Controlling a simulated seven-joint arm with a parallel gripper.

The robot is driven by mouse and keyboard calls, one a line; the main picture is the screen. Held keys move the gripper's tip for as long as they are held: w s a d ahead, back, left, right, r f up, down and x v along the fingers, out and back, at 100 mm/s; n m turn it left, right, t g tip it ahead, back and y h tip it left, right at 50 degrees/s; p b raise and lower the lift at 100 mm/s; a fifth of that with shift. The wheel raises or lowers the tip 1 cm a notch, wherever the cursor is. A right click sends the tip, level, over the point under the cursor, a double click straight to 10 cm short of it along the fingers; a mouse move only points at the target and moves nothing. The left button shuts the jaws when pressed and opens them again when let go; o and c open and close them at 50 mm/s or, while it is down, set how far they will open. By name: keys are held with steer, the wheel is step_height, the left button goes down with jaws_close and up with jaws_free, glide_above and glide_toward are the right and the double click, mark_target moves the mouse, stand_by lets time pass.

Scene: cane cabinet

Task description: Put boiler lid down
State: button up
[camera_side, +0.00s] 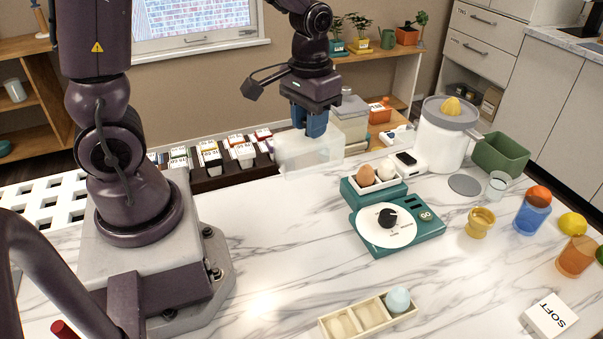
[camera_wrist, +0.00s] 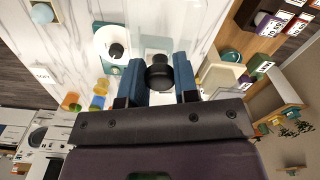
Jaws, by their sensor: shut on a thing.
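The boiler lid (camera_side: 308,152) is a clear, box-like cover with a black knob (camera_wrist: 158,74). My gripper (camera_side: 314,126) is shut on the knob, with its blue fingers on either side of it in the wrist view (camera_wrist: 158,82). The lid hangs level in the air above the counter, left of the boiler. The teal boiler (camera_side: 428,233) has a white dial with a black knob in front. A white egg tray on its back part holds a brown egg (camera_side: 365,175) and a white egg (camera_side: 387,169). The boiler also shows in the wrist view (camera_wrist: 102,58).
A white juicer (camera_side: 438,148) stands behind the boiler, with cups and a green bin (camera_side: 500,157) to its right. A wooden tray (camera_side: 345,325) with a pale blue egg lies in front. Boxes fill a rack (camera_side: 225,177) behind. The marble left of the boiler is clear.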

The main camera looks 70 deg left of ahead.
steer(key=shift+s+a+f+n, duration=0.3)
steer(key=shift+s+f+n, duration=0.55)
steer(key=shift+f, duration=1.65)
steer(key=shift+s+a+f+n, duration=0.3)
steer(key=shift+s+f, duration=1)
steer(key=shift+f, duration=1.15)
steer(key=shift+s+a+f+n, duration=0.25)
steer(key=shift+s+f+n, duration=0.65)
steer(key=shift+f, duration=1.6)
steer(key=shift+s+f, duration=0.1)
steer(key=shift+s, duration=0.1)
steer(key=o, duration=0.9)
steer(key=shift+m, duration=0.25)
steer(key=shift+o, duration=0.2)
